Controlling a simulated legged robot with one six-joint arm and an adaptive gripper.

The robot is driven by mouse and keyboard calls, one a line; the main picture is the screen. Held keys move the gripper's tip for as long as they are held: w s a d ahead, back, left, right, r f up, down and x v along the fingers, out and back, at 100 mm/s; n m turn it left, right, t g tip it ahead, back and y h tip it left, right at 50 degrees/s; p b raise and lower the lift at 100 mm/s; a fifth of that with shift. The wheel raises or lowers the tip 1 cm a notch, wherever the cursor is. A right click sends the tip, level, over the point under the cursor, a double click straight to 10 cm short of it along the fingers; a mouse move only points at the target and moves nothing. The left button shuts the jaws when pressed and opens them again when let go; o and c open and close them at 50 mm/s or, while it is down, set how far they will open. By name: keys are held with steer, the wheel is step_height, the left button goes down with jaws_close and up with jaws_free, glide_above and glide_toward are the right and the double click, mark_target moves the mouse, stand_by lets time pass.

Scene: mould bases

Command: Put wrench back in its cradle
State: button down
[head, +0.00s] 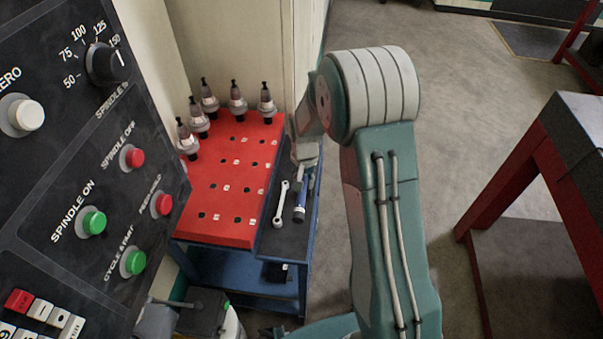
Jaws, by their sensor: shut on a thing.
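A silver wrench (281,204) shows in the head view on the dark tool tray at the right side of the cart, its ring end toward me. A blue-handled tool (299,213) with a pale end is just right of it, roughly parallel. My gripper (306,172) is over the far part of this tray, right of the wrench's far end. It is shut on what looks like the blue-handled tool. The fingertips are small and partly hidden, so the exact grip is unclear. I cannot make out a cradle.
A red rack (222,185) with rows of holes tops the blue cart (245,275); several tool holders (237,101) stand along its far and left edges. A control panel (85,150) fills the left. A red-legged table (575,140) is at right. Open floor (460,110) lies beyond my arm.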

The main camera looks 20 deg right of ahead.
steer(key=shift+f, duration=2.5)
steer(key=shift+s+f, duration=0.15)
steer(key=shift+f, duration=0.65)
steer(key=shift+f, duration=0.25)
steer(key=shift+f, duration=0.2)
steer(key=shift+f, duration=0.15)
steer(key=shift+f, duration=0.2)
steer(key=shift+f, duration=0.15)
steer(key=shift+c, duration=1.8)
jaws_free()
